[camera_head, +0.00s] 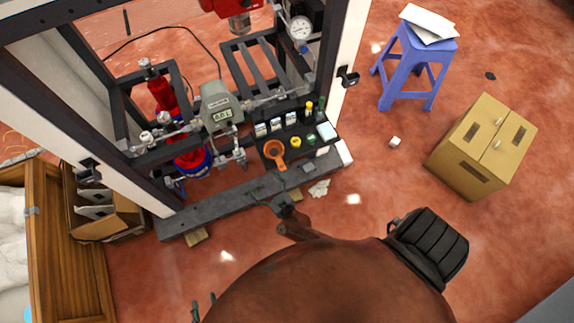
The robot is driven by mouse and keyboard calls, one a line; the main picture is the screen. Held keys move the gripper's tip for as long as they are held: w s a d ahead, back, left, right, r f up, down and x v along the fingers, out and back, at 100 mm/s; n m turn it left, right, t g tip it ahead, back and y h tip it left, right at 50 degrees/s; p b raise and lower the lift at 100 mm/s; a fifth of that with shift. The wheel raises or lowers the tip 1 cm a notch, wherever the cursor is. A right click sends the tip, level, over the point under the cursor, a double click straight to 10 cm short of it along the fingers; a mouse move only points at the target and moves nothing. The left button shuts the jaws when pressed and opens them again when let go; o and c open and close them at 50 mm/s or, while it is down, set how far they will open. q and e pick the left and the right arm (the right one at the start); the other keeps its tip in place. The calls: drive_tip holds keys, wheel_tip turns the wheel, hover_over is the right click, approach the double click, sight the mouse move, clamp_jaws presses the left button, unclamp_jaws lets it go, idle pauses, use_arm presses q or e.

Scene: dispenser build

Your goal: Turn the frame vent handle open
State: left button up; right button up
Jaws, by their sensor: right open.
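A small black handle (348,77) sits on the white right post of the dispenser frame. A similar black fitting (88,170) sits on the left post. I cannot tell which one is the vent handle, or how far either is turned. My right gripper (283,201) appears as dark parts by the front beam, open and apart from both handles; its fingers are hard to make out. Thin dark tips at the bottom left look like my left gripper (204,307); most of it is hidden behind a large brown rounded shape, and its opening is unclear.
The frame holds a grey meter (220,105), pipes, a dial gauge (301,28) and a black tray (266,153) with bottles and an orange scoop (276,151). A blue stool (408,62) and cardboard box (482,148) stand right. A dark ribbed object (432,246) is near.

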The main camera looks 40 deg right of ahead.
use_arm(q)
wheel_tip(320, 180, up, 7)
drive_tip(key=w+p, duration=0.1)
drive_tip(key=p, duration=0.4)
drive_tip(key=shift+w, duration=0.15)
use_arm(e)
drive_tip(key=s+d+f+g, duration=0.1)
drive_tip(key=s+f, duration=0.1)
drive_tip(key=s, duration=0.3)
drive_tip(key=s+f+n+g+y, duration=0.1)
drive_tip(key=s+f+g, duration=0.1)
drive_tip(key=s, duration=0.4)
drive_tip(key=shift+d+y, duration=0.3)
drive_tip(key=shift+d, duration=0.1)
use_arm(q)
drive_tip(key=shift+r, duration=0.1)
use_arm(e)
drive_tip(key=shift+f, duration=0.1)
